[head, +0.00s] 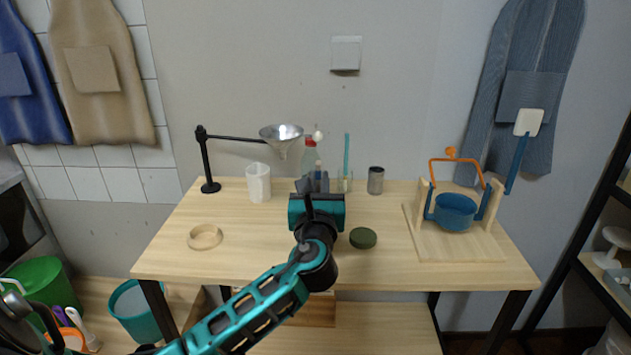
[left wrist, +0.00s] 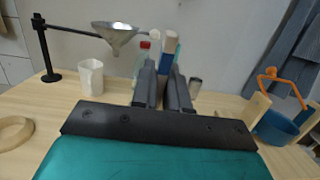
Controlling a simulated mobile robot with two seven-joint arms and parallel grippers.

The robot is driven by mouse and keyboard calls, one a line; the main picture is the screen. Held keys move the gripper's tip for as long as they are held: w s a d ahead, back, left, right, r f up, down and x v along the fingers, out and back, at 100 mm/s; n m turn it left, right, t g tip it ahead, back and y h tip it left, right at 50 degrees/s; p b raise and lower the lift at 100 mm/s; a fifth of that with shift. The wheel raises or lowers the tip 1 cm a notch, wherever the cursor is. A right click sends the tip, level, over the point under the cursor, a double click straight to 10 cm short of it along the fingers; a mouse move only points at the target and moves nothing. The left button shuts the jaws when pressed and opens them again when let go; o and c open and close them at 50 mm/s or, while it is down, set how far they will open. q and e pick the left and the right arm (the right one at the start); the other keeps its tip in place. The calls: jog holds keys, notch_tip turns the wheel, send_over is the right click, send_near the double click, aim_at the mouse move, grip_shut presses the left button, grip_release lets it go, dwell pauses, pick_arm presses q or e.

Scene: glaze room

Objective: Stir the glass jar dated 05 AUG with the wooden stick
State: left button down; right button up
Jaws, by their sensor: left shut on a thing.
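My left gripper (head: 314,182) reaches over the middle of the table, pointing at the back. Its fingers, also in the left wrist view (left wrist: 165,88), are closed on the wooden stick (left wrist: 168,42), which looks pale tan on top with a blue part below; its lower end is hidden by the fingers. A clear glass jar (head: 344,187) stands just right of the fingers, with a thin teal stick (head: 347,152) upright at it. No date is legible, so I cannot tell whether this is the 05 AUG jar. My right gripper is not in view.
A red-capped bottle (head: 310,150) stands behind the fingers. A funnel on a black stand (head: 282,133), white beaker (head: 258,183) and wooden ring (head: 205,237) are left. A metal can (head: 375,181), dark green disc (head: 363,238) and blue pot in a wooden frame (head: 455,212) are right.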

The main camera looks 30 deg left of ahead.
pick_arm(q)
jog(key=shift+w+a, duration=0.3)
jog(key=shift+w, duration=0.05)
jog(key=shift+s+d+r, duration=0.15)
jog(key=shift+s+r, duration=0.1)
jog(key=shift+r, duration=1.7)
jog(key=shift+s+d+r, duration=0.2)
jog(key=shift+s+r, duration=0.1)
jog(key=shift+r, duration=1.7)
jog(key=shift+s+d+r, duration=0.15)
jog(key=shift+s+r, duration=0.1)
jog(key=shift+r, duration=1.7)
jog(key=shift+r, duration=2.5)
